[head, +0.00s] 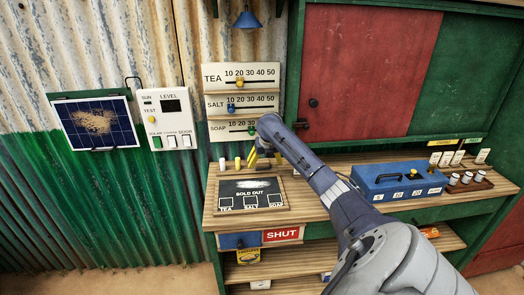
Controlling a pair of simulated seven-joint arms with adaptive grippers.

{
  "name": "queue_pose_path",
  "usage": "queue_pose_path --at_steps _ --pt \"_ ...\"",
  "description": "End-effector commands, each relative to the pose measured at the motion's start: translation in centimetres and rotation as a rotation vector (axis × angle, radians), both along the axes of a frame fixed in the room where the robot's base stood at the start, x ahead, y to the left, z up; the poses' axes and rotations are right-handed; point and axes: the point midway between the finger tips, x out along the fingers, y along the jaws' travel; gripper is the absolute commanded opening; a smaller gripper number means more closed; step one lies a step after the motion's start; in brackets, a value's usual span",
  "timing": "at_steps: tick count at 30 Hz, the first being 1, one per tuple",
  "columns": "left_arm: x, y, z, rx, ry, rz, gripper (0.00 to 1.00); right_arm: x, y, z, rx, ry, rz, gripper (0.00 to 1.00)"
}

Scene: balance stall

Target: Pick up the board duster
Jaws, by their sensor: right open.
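I cannot make out the board duster for certain; the back of the counter around my right gripper is partly hidden by the gripper and arm. My right gripper (264,157) points down over the back of the wooden counter, just behind the slate board (236,204). It is open, and I see nothing held in it. The slate reads SOLD OUT, with TEA, SALT and SOAP boxes and a pale chalk smear near its top. My left gripper is not in view.
Small white and yellow pegs (238,163) stand left of the gripper. A blue box (385,183) with a handle and a tray of small white cylinders (468,180) stand on the right. Slider boards (240,103) hang behind. The counter's front left edge is free.

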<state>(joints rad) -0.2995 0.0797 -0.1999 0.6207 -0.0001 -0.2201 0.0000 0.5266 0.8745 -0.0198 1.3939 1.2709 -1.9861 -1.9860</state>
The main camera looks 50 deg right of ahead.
Motion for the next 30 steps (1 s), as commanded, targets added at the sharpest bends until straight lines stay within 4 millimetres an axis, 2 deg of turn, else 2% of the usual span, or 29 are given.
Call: queue_pose_path --at_steps 3,9,18,30 --pt "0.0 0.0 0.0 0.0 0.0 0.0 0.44 1.3 -0.8 0.0 0.004 -0.002 0.0 0.89" --pt "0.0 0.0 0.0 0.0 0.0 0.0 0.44 2.7 -2.0 0.0 0.002 -0.002 -0.001 0.89" --pt "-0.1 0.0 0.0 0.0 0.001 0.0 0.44 3.4 -2.6 -0.1 0.001 0.0 0.001 0.89" --pt "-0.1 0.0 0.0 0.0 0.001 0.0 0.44 4.6 -3.6 -4.0 0.002 0.001 -0.001 0.89"
